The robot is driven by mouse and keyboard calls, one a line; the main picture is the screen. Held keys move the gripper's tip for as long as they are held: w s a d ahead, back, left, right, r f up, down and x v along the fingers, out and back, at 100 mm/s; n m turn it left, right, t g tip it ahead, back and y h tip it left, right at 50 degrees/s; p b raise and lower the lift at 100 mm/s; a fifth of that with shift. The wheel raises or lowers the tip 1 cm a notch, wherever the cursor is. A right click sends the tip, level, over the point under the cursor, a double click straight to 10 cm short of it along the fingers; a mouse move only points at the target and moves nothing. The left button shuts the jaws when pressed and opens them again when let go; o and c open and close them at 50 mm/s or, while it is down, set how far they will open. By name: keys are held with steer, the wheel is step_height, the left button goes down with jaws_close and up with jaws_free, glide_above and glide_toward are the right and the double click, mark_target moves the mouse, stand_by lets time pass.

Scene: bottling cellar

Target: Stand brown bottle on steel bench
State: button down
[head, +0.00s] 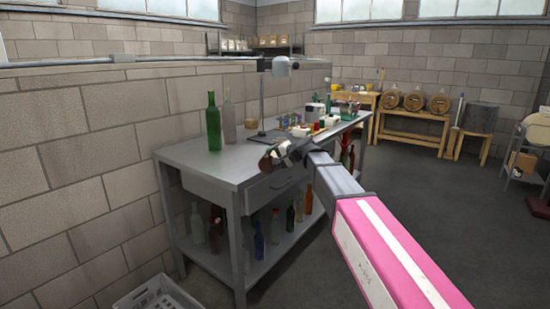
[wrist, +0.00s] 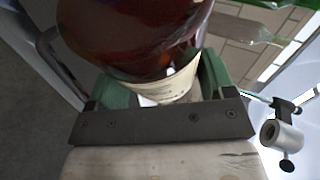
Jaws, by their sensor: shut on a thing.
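My gripper (wrist: 160,95) is shut on the brown bottle (wrist: 130,35), with its green-lined jaws around the bottle near a pale label. In the head view the brown bottle (head: 266,162) shows small at the end of my arm, by the front edge of the steel bench (head: 205,160). I cannot tell whether it touches the bench top. The bench top has bare steel at its near left part.
A green bottle (head: 213,122) and a clear bottle (head: 229,118) stand at the bench's back left. A stand (head: 262,105) rises behind my gripper, with jars and small items to its right. Several bottles fill the lower shelf. A grey crate (head: 158,295) sits on the floor.

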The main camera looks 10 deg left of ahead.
jaws_free()
steer(key=v, duration=1.2)
steer(key=s+d+f+g+h, duration=0.1)
steer(key=s+d+f+h, duration=0.2)
steer(key=d+f, duration=0.75)
steer(key=s+d+f+g+h, duration=0.1)
steer(key=s+d+f+h, duration=0.2)
steer(key=d+f, duration=0.7)
steer(key=s+d+f+n+g+h, duration=0.1)
steer(key=s+d+f+h, duration=0.2)
steer(key=s+d+f, duration=0.4)
steer(key=s+d+f+n+g+h, duration=0.1)
steer(key=s+d+f+g+h, duration=0.1)
steer(key=s+d+f, duration=0.5)
step_height(320, 180, down, 4)
steer(key=shift+s+f+h, duration=0.1)
steer(key=shift+s+h, duration=0.1)
steer(key=shift+h, duration=0.2)
